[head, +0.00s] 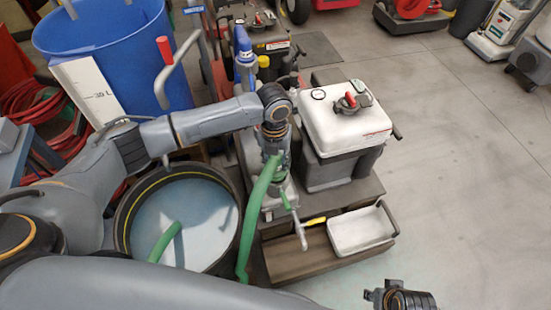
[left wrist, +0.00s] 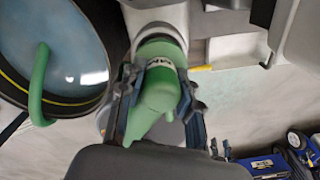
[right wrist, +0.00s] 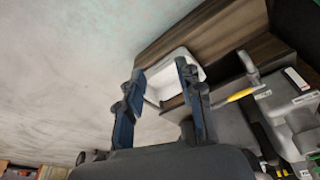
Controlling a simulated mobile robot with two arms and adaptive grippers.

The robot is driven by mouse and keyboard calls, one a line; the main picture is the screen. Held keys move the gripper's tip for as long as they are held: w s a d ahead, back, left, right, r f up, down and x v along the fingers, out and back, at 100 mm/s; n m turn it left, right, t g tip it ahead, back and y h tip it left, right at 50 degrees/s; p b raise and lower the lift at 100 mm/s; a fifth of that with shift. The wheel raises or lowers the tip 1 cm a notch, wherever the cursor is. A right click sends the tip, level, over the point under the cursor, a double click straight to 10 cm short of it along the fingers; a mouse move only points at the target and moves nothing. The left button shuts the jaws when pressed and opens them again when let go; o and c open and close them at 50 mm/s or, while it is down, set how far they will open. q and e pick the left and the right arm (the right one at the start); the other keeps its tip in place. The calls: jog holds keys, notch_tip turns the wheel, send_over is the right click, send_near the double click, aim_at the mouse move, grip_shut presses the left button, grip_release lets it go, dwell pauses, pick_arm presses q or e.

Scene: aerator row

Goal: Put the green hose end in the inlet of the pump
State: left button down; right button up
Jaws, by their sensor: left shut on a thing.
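My left gripper (head: 276,148) is shut on the green hose end, just above the pump; it also shows in the left wrist view (left wrist: 158,95). The green hose (head: 255,205) hangs from it down beside the black tub. In the left wrist view the hose end (left wrist: 160,72) is between the fingers, its mouth lined up with a pale grey pipe (left wrist: 155,20), seemingly the pump inlet. I cannot tell whether it is inside or only against it. The grey pump (head: 250,160) is partly hidden by arm and hose. My right gripper (right wrist: 158,100) is open and empty, low at the front.
A black tub of water (head: 130,205) stands left of the pump, with a green hose piece in it. A white tray (head: 360,232) and a yellow-handled tool (head: 313,221) lie right of the hose. A white-topped engine unit (head: 345,120) stands behind.

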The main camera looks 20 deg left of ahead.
pick_arm(q)
jog(key=shift+f, duration=0.65)
jog(key=shift+f+b, duration=0.4)
jog(key=shift+f, duration=0.1)
pick_arm(e)
jog(key=shift+w+r, duration=0.15)
jog(key=shift+r, duration=1.35)
pick_arm(q)
jog(key=shift+f, duration=0.1)
pick_arm(e)
jog(key=shift+r, duration=0.1)
